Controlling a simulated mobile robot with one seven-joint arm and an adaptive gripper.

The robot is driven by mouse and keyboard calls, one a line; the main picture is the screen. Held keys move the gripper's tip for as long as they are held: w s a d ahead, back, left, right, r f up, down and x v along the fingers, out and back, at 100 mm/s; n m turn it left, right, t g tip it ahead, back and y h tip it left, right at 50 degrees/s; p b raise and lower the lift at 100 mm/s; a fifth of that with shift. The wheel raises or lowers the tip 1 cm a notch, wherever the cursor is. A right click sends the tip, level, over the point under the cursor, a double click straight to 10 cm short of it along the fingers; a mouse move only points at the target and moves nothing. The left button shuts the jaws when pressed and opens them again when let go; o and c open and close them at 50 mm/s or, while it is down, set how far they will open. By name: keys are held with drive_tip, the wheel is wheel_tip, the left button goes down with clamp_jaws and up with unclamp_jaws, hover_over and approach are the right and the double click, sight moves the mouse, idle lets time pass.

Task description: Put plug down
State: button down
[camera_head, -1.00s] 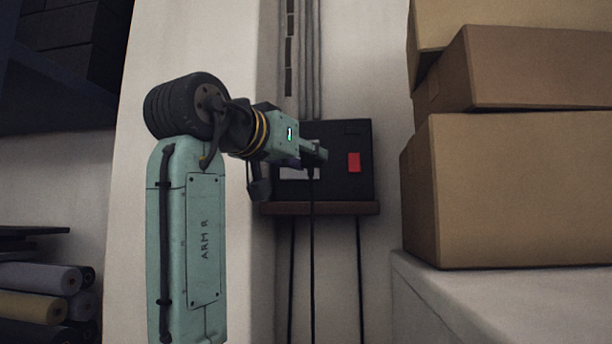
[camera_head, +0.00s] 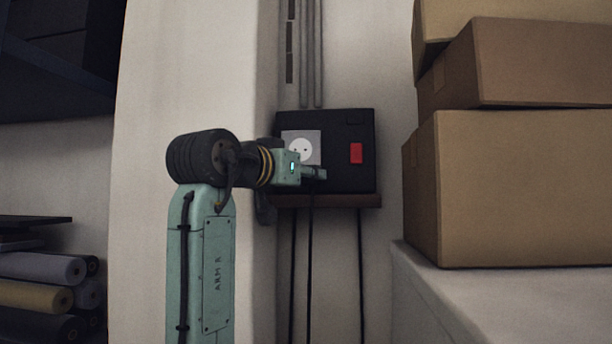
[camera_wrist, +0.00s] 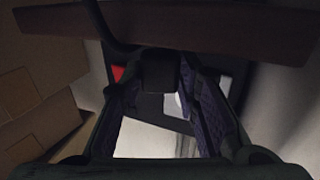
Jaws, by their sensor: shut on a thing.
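My gripper (camera_head: 320,174) is in front of the black wall box (camera_head: 342,130), low by its shelf. In the wrist view my gripper (camera_wrist: 160,90) is shut on the dark plug (camera_wrist: 160,72), which sits between the two purple-lined fingers. A black cable runs from the plug up and left in that view. In the head view the plug is too dark to make out. The white round socket (camera_head: 302,150) on the box shows bare, with nothing in it. It shows partly behind the fingers in the wrist view (camera_wrist: 172,104).
A narrow brown shelf (camera_head: 345,201) juts out under the box, which carries a red switch (camera_head: 356,153). Black cables (camera_head: 361,265) hang below. Cardboard boxes (camera_head: 520,190) are stacked on a pale ledge (camera_head: 440,305) at the right. Fabric rolls (camera_head: 35,295) lie at the lower left.

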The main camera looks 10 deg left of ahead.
drive_tip(key=shift+w+f+b, duration=0.1)
drive_tip(key=shift+f+b, duration=0.3)
drive_tip(key=shift+f, duration=0.65)
drive_tip(key=c, duration=1.2)
unclamp_jaws()
drive_tip(key=shift+d, duration=0.15)
drive_tip(key=shift+r, duration=0.1)
drive_tip(key=shift+r, duration=0.25)
drive_tip(key=shift+w+a+r+p, duration=0.1)
drive_tip(key=shift+a+r+p, duration=0.1)
drive_tip(key=shift+r+p, duration=0.45)
drive_tip(key=b+v, duration=0.5)
drive_tip(key=v, duration=0.7)
